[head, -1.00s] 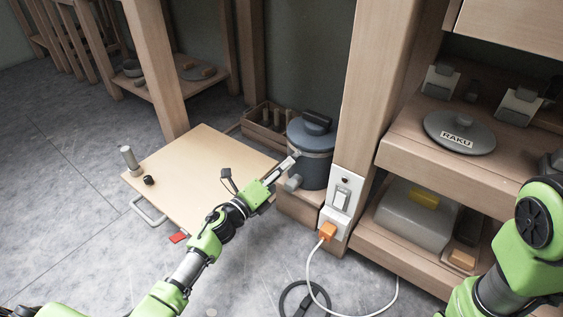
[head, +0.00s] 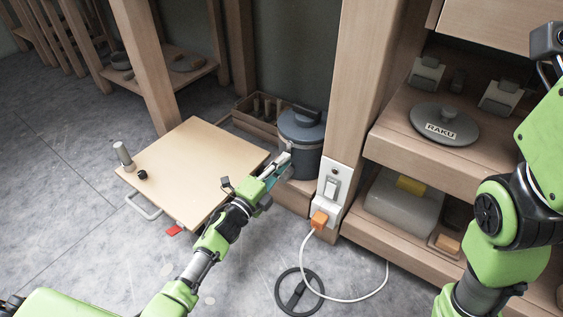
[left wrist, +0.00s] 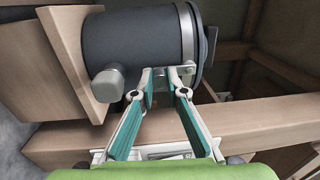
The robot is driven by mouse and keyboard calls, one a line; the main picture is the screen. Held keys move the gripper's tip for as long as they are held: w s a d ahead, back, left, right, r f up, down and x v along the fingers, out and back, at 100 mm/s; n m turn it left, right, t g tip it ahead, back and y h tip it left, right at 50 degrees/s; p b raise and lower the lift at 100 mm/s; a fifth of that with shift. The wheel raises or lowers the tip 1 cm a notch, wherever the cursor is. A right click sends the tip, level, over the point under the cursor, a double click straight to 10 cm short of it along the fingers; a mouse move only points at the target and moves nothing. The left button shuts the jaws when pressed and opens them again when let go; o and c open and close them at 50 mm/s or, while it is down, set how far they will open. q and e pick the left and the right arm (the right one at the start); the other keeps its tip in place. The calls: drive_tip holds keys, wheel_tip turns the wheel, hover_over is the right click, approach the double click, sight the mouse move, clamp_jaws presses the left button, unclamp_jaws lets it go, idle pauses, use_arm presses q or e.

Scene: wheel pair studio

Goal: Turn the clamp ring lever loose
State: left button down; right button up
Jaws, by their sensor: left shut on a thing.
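A dark grey lidded pot (head: 299,158) stands on a low wooden ledge beside the post. A metal clamp ring (left wrist: 189,45) runs around it near the lid in the left wrist view. The ring's small metal lever (left wrist: 183,71) sits at the pot's side, partly hidden by my fingers. My left gripper (head: 284,160) is at the pot's near left side. In the left wrist view its fingertips (left wrist: 163,80) are shut on the lever. A grey knob or spout (left wrist: 108,84) sticks out beside them. My right arm shows at the right; its gripper is not visible.
A wooden board (head: 195,170) lies left of the pot, with a wooden box (head: 258,112) behind. The white cable (head: 345,299) crosses the floor near a dark ring (head: 299,292). Shelves stand right.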

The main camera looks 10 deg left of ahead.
use_arm(q)
drive_tip(key=c, duration=2)
unclamp_jaws()
drive_tip(key=v, duration=1.2)
